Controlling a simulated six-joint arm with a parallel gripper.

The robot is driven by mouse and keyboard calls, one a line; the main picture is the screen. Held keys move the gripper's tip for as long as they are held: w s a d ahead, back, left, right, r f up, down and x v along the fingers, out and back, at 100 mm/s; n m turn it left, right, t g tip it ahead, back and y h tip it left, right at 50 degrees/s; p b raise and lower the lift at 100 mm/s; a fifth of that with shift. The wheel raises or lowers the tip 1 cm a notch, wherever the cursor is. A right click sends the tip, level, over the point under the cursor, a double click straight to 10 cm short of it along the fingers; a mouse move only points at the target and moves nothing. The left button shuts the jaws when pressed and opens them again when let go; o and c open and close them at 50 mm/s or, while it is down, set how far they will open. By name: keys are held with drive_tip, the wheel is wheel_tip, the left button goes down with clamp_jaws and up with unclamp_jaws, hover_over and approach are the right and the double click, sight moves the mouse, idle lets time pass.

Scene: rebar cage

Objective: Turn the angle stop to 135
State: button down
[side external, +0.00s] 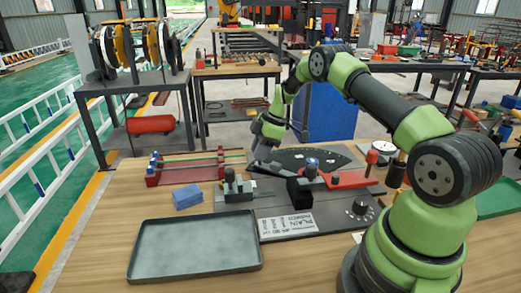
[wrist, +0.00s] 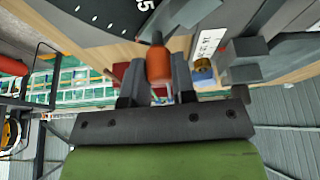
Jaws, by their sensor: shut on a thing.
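My gripper (wrist: 157,64) is shut on an orange-red knob (wrist: 160,62), with one finger on each side of it. I take the knob to be the angle stop's handle. A grey bar (wrist: 188,14) shows beside the knob. The dark dial plate (wrist: 85,18) with white marks and partly visible figures lies beyond it. In the side external view my gripper (side external: 262,162) is low at the left end of the black fan-shaped dial plate (side external: 312,158). There the held knob is hidden by the gripper. The exact angle cannot be read.
A red lever (side external: 350,178) with an upright red handle (side external: 372,157) lies at the dial's right. A black block (side external: 304,191) and a grey block (side external: 234,188) stand in front. A red rack (side external: 180,172) with rods, a blue block (side external: 187,197) and an empty tray (side external: 195,247) lie left.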

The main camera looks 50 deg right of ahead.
drive_tip(key=c, duration=0.9)
unclamp_jaws()
drive_tip(key=shift+c, duration=0.2)
drive_tip(key=shift+r, duration=0.1)
drive_tip(key=v, duration=1)
